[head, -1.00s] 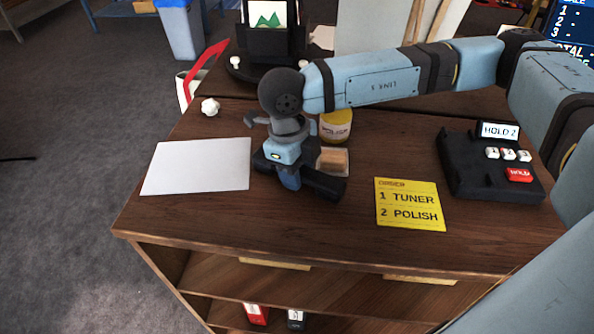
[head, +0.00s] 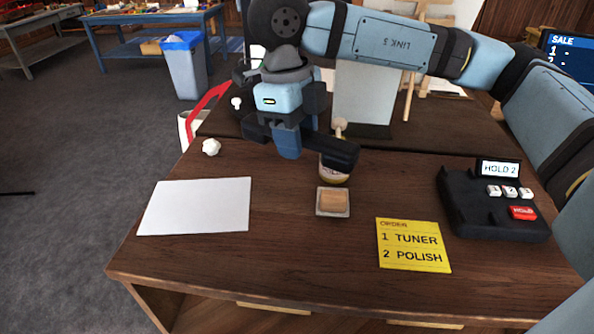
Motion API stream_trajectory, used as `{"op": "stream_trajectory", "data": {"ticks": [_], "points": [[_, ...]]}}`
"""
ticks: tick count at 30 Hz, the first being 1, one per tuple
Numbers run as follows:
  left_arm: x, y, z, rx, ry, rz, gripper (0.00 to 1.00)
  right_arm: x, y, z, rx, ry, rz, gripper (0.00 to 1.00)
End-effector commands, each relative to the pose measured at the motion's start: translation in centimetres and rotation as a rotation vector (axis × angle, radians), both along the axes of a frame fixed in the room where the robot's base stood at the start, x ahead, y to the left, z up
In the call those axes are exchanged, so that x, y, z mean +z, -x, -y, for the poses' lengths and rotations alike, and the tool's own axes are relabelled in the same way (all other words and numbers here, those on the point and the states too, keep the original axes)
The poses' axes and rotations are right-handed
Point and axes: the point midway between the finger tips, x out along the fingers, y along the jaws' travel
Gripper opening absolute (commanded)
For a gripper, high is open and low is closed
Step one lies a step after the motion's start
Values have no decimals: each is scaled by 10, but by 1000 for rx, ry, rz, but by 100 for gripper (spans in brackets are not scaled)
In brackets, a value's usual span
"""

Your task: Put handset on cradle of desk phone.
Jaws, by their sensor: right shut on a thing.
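The desk phone (head: 462,212) is a black base at the right of the counter, with a lit "HOLD 2" display, white keys and a red key. No handset lies on its cradle. My right gripper (head: 287,145) points down, shut on the black handset (head: 338,153), left of the phone. The handset is held roughly level above the counter, its right end in front of a jar. The gripper hides the handset's middle. My left gripper is not in view.
A small tan block on a square base (head: 333,202) and a partly hidden jar (head: 334,175) stand below the handset. White paper (head: 195,206) lies at left. A white panel (head: 362,95) stands behind.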

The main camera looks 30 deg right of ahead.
Motion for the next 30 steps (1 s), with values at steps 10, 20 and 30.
{"op": "stream_trajectory", "data": {"ticks": [10,20,30], "points": [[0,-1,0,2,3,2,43,35,0,0,0,0,0,6],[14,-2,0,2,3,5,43,31,-10,-1,205,1,-3,6],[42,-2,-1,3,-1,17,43,5,-36,1,814,1,-3,6]]}}
